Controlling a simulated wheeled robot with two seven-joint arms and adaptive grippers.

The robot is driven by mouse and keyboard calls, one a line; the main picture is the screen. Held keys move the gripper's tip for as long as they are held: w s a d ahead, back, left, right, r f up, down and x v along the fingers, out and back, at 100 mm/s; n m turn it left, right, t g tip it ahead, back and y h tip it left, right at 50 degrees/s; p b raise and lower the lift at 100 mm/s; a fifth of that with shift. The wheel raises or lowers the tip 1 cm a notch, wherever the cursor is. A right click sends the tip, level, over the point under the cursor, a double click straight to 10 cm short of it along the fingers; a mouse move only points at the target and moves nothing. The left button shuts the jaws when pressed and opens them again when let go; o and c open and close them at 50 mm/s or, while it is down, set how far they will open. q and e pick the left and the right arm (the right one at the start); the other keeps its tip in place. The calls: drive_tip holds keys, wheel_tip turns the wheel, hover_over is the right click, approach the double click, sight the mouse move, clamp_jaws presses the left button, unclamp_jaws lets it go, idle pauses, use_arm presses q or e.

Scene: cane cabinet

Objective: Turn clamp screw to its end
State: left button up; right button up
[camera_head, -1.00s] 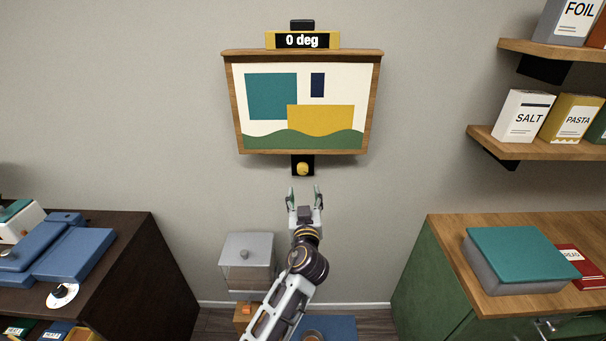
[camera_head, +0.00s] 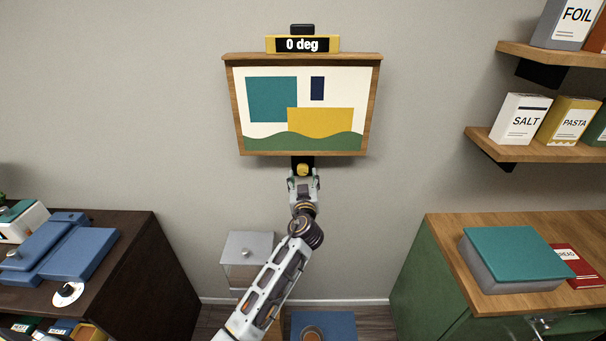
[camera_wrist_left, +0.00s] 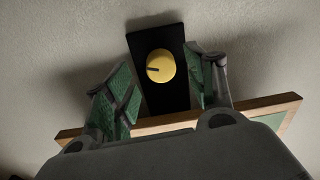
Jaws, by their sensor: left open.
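The clamp screw is a round yellow knob (camera_head: 302,170) on a black plate just under the framed picture. In the left wrist view the knob (camera_wrist_left: 161,66) has a dark mark pointing left, on its black plate (camera_wrist_left: 168,98). My left gripper (camera_head: 303,176) is open, with its fingers on either side of the knob in the head view. In the left wrist view my left gripper's green-padded fingers (camera_wrist_left: 163,82) stand apart, with a gap to the knob on both sides. Neither finger visibly touches it. My right gripper is not in view.
The framed picture (camera_head: 262,143) hangs above the knob, with a yellow display (camera_head: 302,44) reading "0 deg" on top. A dark cabinet (camera_head: 150,270) stands left, a green cabinet (camera_head: 425,275) right. Wall shelves (camera_head: 490,143) hold boxes. The wall around the knob is clear.

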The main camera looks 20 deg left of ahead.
sight(303, 169)
use_arm(q)
drive_tip(key=shift+x, duration=1.35)
drive_tip(key=shift+c, duration=0.2)
drive_tip(key=c, duration=1)
